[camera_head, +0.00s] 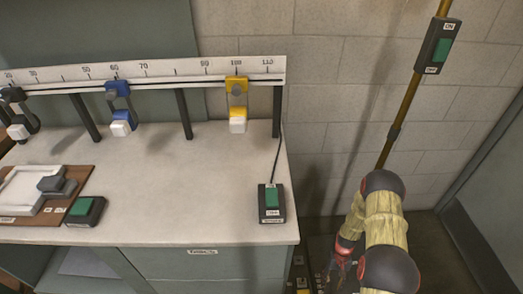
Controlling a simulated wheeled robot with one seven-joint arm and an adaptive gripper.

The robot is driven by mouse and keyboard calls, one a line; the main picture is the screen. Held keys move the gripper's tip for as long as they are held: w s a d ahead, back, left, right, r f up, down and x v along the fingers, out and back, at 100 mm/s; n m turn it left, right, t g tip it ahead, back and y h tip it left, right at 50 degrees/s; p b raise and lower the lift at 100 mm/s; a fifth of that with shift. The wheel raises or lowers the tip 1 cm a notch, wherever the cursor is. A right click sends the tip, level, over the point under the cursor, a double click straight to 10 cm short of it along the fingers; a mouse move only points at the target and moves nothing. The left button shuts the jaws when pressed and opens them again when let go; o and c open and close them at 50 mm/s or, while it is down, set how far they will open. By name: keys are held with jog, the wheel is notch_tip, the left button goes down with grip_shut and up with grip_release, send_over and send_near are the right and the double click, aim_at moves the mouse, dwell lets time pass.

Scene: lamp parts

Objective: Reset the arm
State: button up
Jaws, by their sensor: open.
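My arm rises at the lower right, with pale yellow ribbed links and dark, red-edged joints. It bends over at the top, and my gripper (340,268) hangs low beside the bench's right end, partly hidden by the arm. The gripper is open, small in the view and apart from the bench top. I see nothing held in it.
The bench (190,210) carries a numbered rail (160,71) with black, blue (117,90) and yellow clamps (237,86). A green switch box (271,203) stands at its right corner, another (85,210) at left beside a board (66,178). A pole-mounted switch (437,46) is upper right.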

jog(key=a+r+t+p, duration=0.1)
jog(key=a+r, duration=0.1)
jog(key=r, duration=1.6)
jog(key=a+r+p, duration=0.1)
jog(key=a+r, duration=0.1)
jog(key=r, duration=1.7)
jog(key=s+a+r+t+p, duration=0.1)
jog(key=s+a+r+t, duration=0.1)
jog(key=r, duration=1)
jog(key=s+a+r+n+t+p, duration=0.1)
jog(key=s+a+r+t+p, duration=0.1)
jog(key=s+r, duration=0.5)
jog(key=s+a+r+t+h+p, duration=0.1)
jog(key=s+a+r+t, duration=0.3)
jog(key=r, duration=1.4)
jog(key=shift+s+a+r+n+t+p, duration=0.2)
jog(key=shift+s+r+n+t+p, duration=0.15)
jog(key=shift+s, duration=0.3)
